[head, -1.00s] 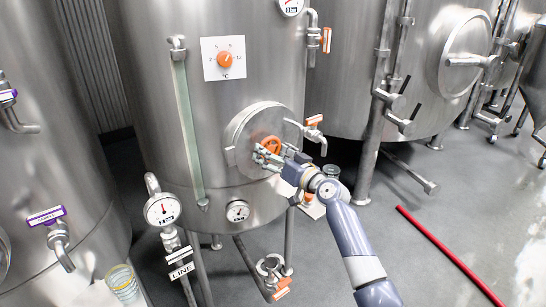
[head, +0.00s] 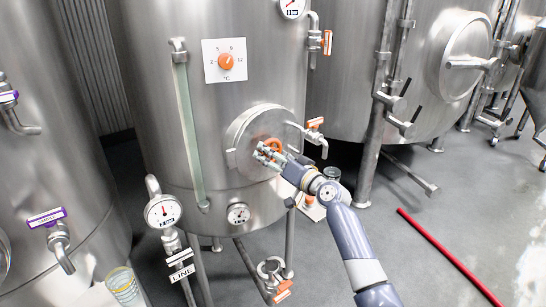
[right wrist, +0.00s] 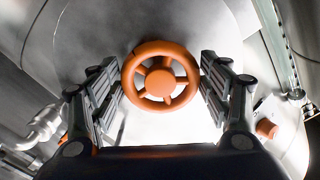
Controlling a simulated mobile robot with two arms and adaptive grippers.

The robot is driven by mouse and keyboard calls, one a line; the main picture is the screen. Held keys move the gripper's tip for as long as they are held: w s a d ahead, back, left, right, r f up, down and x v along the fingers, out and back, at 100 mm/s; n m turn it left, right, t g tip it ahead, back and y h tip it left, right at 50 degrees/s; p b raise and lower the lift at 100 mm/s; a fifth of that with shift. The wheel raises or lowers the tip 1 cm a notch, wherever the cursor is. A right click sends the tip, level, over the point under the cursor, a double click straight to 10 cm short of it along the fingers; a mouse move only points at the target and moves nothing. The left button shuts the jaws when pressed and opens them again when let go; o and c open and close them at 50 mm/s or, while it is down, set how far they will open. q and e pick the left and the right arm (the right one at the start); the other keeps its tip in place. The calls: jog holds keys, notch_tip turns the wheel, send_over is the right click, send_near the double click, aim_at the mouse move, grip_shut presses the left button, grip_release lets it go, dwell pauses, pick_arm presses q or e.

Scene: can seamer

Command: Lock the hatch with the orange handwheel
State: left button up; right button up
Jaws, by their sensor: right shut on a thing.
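The orange handwheel (head: 275,143) sits in the middle of the round steel hatch (head: 240,139) low on the front of the central tank. The hatch lies flat against the tank. My right gripper (head: 266,155) reaches in from the lower right and covers part of the wheel. In the right wrist view the wheel (right wrist: 160,83) faces the camera, with several spokes, between the two fingers of my right gripper (right wrist: 161,88). The fingers are shut on its rim from both sides. My left gripper is not in view.
A tap with an orange handle (head: 315,124) sticks out just right of the hatch. A red bar (head: 450,255) lies on the floor at right.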

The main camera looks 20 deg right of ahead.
jog(key=o, duration=1.1)
jog(key=shift+c, duration=0.2)
jog(key=v, duration=1.2)
